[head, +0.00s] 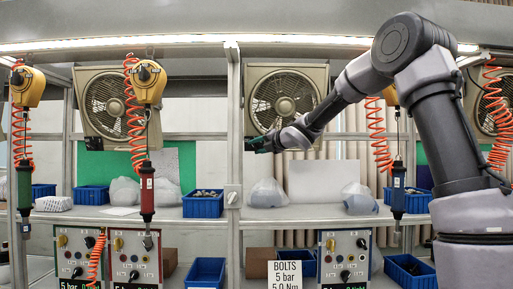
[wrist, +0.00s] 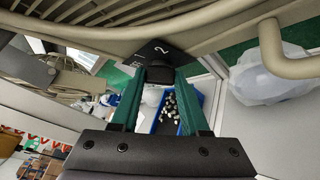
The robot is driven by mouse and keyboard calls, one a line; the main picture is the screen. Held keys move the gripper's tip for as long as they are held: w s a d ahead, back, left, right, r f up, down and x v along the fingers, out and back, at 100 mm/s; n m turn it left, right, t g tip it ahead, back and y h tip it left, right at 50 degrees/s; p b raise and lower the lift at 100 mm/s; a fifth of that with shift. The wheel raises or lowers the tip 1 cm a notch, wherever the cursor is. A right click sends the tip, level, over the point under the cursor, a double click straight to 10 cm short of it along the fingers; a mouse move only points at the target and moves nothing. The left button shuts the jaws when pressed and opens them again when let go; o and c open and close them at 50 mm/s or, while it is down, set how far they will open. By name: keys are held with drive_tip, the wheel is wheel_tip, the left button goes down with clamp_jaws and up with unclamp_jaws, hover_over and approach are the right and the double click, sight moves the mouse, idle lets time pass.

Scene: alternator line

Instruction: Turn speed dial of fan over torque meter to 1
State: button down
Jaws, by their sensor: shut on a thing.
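The middle fan (head: 285,97) is a beige box fan mounted high on the rack. My gripper (head: 258,145) is at its lower left corner. In the wrist view, the black dial plate (wrist: 160,50) carries a readable "2" and a smaller, unclear mark to its left. The dark dial knob (wrist: 160,76) sits between the green fingertips of my gripper (wrist: 160,84), which is shut on it. The knob's pointer cannot be made out. A control box with knobs (head: 345,258) stands below, right of the middle fan; I cannot tell whether it is the torque meter.
Another fan (head: 107,105) hangs at left, with a black dial plate (head: 95,143) at its lower left. A yellow balancer (head: 148,82) holds a red tool (head: 147,190) on a coiled hose. Blue bins (head: 203,206) and plastic bags (head: 268,193) stand on the shelf below my gripper.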

drive_tip(key=y, duration=0.1)
drive_tip(key=m+y, duration=0.1)
drive_tip(key=y, duration=0.1)
drive_tip(key=shift+w+d+f, duration=0.1)
drive_tip(key=shift+d+f, duration=0.05)
drive_tip(key=shift+f, duration=0.1)
drive_tip(key=shift+f+m+t+y, duration=0.15)
drive_tip(key=shift+m+t+y, duration=0.25)
drive_tip(key=shift+m+y, duration=0.5)
drive_tip(key=shift+y, duration=0.3)
drive_tip(key=shift+c, duration=2)
unclamp_jaws()
drive_tip(key=v, duration=1)
drive_tip(key=shift+s+d, duration=0.2)
drive_tip(key=shift+d, duration=0.1)
drive_tip(key=shift+f, duration=0.1)
